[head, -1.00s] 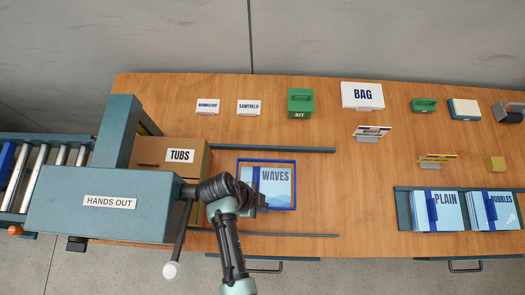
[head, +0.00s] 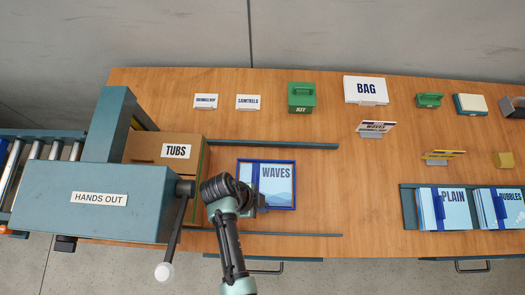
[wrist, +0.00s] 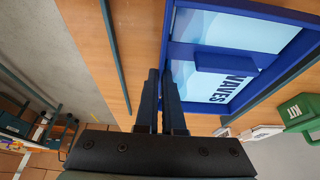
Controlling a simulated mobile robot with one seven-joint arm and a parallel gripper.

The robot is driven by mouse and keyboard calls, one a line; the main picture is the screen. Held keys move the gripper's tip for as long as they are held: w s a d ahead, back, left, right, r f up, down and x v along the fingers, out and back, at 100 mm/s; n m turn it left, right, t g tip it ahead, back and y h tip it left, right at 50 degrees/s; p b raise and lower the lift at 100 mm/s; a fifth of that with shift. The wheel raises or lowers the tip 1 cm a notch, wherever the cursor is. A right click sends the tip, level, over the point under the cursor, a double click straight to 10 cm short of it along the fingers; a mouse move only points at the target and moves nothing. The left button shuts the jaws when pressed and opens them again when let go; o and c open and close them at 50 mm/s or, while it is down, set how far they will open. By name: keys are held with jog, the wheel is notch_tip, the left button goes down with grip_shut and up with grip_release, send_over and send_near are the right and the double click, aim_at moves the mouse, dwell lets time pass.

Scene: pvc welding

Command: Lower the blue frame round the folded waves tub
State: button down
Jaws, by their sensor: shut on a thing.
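The folded waves tub (head: 279,186) is a pale blue, flat piece lettered WAVES on the table between two rails. The blue frame (head: 294,184) surrounds it in the head view. In the wrist view the tub (wrist: 228,31) shows inside the frame (wrist: 276,79), with a darker blue tab across it. My gripper (head: 262,201) is at the frame's near side. In the wrist view my gripper (wrist: 163,85) is shut on the frame's edge, partly hidden between the fingers. I cannot tell whether the frame touches the table.
A teal HANDS OUT machine (head: 90,205) and a TUBS box (head: 150,150) stand left. Rails (head: 275,145) run above and below the frame. A rack with PLAIN and BUBBLES tubs (head: 452,210) stands right. A green kit box (head: 301,98) and signs line the back.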

jog(key=c, duration=1)
grip_release()
jog(key=shift+o, duration=0.2)
jog(key=v, duration=0.7)
jog(key=shift+a+r+b, duration=0.15)
jog(key=shift+r+b, duration=0.1)
jog(key=shift+b, duration=0.1)
